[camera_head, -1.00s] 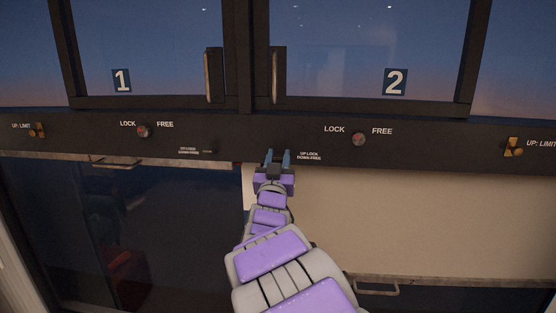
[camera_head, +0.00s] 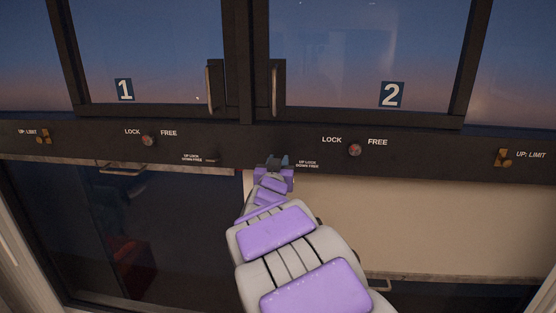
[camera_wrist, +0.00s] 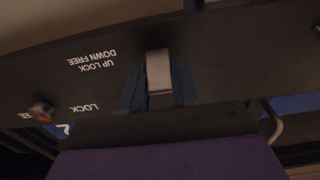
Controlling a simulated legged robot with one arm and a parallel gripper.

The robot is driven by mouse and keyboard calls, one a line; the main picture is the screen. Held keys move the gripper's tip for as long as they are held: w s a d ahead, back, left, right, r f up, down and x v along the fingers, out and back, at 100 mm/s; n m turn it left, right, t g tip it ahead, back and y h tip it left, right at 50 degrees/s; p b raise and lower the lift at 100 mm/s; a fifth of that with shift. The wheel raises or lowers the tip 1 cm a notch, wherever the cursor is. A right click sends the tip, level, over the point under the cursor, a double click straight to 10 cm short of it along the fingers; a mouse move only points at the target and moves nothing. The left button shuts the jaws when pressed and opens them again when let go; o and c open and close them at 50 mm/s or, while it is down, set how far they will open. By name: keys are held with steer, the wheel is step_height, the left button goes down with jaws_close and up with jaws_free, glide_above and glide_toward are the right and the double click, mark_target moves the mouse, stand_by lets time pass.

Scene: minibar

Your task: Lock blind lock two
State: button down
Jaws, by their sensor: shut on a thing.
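The blind lock two lever (camera_wrist: 158,70) is a small pale metal tab on the dark rail in the wrist view, beside the upside-down label "UP LOCK DOWN FREE". My gripper (camera_wrist: 159,94) has its blue fingers shut on this lever, one on each side. In the head view my gripper (camera_head: 278,161) is at the rail, just left of the matching label (camera_head: 307,164), and hides the lever there. The cream blind (camera_head: 400,220) hangs below the rail under window 2. Whether the lever is up or down is hard to tell.
A red-centred LOCK/FREE knob (camera_head: 355,150) sits on the rail to the right, with a brass UP: LIMIT catch (camera_head: 503,158) farther right. Window handles (camera_head: 275,88) stand above my gripper. A similar small lever (camera_head: 211,160) lies to the left, under window 1.

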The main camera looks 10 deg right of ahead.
steer(key=shift+r, duration=0.2)
steer(key=c, duration=0.8)
jaws_free()
steer(key=shift+a, duration=0.15)
steer(key=shift+c, duration=0.2)
steer(key=shift+f, duration=0.1)
steer(key=p+v, duration=0.1)
steer(key=v, duration=1.6)
steer(key=shift+a+f, duration=0.2)
